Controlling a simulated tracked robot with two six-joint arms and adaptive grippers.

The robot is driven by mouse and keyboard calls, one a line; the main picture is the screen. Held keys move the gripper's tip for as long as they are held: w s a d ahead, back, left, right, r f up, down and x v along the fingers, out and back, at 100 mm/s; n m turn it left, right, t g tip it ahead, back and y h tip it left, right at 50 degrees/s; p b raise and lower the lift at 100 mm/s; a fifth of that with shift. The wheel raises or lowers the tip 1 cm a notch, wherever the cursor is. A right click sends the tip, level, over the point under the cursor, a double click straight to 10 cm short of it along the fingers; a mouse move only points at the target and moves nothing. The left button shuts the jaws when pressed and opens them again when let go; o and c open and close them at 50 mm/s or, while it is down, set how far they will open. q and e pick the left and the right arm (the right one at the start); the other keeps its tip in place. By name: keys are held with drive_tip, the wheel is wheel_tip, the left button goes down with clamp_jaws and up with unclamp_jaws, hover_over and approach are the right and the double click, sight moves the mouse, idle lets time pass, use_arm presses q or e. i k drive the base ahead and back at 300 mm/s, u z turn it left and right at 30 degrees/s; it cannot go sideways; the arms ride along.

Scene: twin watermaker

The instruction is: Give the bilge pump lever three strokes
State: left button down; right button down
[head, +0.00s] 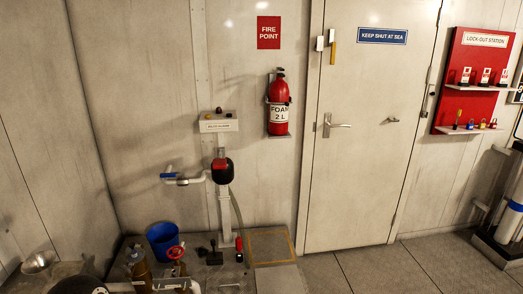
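I cannot tell for certain which part is the bilge pump lever. A pipe with a blue handle (168,175) juts left from the post, by a black-and-red rounded unit (222,171).
A red extinguisher (278,106) hangs beside the closed white door (360,150). The floor before the door is clear.

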sight(218, 163)
drive_tip(key=z, duration=0.2)
drive_tip(key=i, duration=1.25)
drive_tip(key=u, duration=0.55)
drive_tip(key=i, duration=0.6)
drive_tip(key=u, duration=0.35)
drive_tip(key=k, duration=0.9)
drive_tip(key=u, duration=0.15)
drive_tip(key=i, duration=0.9)
drive_tip(key=z, duration=0.05)
